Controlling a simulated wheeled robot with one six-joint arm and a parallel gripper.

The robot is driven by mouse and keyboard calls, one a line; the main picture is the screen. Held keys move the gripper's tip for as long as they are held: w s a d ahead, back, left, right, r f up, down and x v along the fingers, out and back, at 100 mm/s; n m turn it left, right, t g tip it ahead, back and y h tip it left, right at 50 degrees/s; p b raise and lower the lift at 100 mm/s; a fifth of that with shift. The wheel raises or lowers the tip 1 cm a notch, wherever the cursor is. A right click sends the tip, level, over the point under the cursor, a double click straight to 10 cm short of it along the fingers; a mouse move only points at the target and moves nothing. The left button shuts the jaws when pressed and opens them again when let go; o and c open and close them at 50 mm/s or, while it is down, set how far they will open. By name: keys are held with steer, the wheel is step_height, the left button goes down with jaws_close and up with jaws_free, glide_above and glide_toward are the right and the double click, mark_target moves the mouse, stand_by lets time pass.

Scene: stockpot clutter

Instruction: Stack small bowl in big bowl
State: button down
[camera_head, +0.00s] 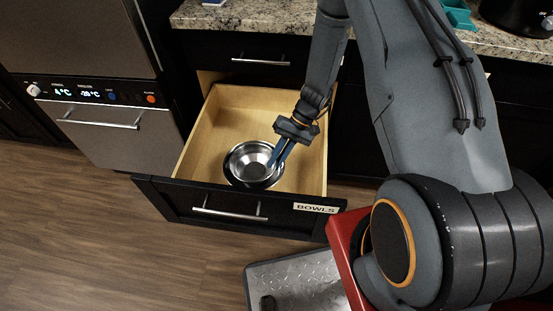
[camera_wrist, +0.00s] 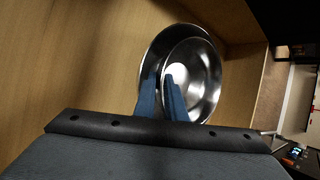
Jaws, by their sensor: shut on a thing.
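Two shiny metal bowls are in the open wooden drawer, near its front panel. The small bowl (camera_head: 249,161) sits within the outline of the big bowl (camera_head: 235,180), whose darker rim shows around it. The wrist view shows the small bowl (camera_wrist: 200,80) in front of the big bowl (camera_wrist: 160,47). My gripper (camera_head: 273,163) reaches down into the drawer, its blue fingers shut on the small bowl's near rim. The fingertips show in the wrist view (camera_wrist: 160,82). Whether the small bowl rests on the big bowl's bottom is hidden.
The drawer (camera_head: 200,140) has bare floor behind the bowls and walls on both sides. A granite counter (camera_head: 240,14) is above, and a steel appliance (camera_head: 105,130) stands to the left.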

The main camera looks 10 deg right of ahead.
steer(key=shift+f, duration=0.1)
steer(key=c, duration=2.1)
jaws_free()
steer(key=shift+r+p, duration=0.35)
steer(key=shift+r, duration=0.25)
steer(key=s+d+r+h, duration=0.2)
steer(key=d+r, duration=0.2)
steer(key=r, duration=0.6)
steer(key=s+d+r+h, duration=0.1)
steer(key=s+d+r, duration=0.15)
steer(key=r, duration=0.85)
steer(key=s+d+r+t+h, duration=0.3)
steer(key=s+d+r, duration=0.1)
steer(key=s+r, duration=0.5)
steer(key=shift+s+r+h+b, duration=0.25)
steer(key=shift+s+h+b, duration=0.15)
steer(key=shift+s+b, duration=0.1)
